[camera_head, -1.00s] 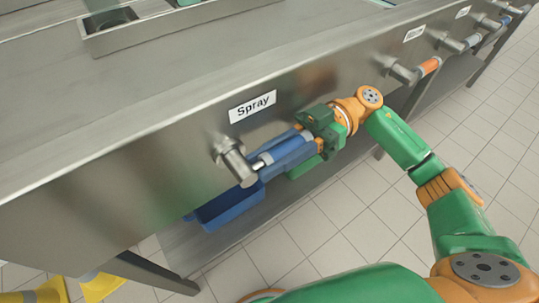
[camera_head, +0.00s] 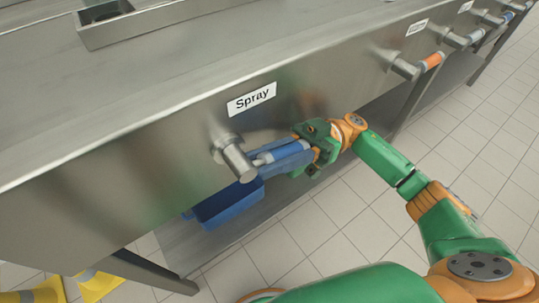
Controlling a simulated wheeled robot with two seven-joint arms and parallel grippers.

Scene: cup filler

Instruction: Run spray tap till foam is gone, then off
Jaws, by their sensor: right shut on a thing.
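The spray tap (camera_head: 235,160) is a metal valve on the front panel of the steel counter, below the white "Spray" label (camera_head: 251,98). Its blue handle (camera_head: 284,152) points to the right, along the panel. My right gripper (camera_head: 290,157) reaches in from the right and is shut on this handle; its fingers partly hide it. My left gripper is not in view. No foam and no spray water can be seen in this view.
More taps, one with an orange handle (camera_head: 430,62), line the panel to the right. A blue bin (camera_head: 228,204) sits on the lower shelf under the spray tap. Yellow objects (camera_head: 98,286) lie at lower left.

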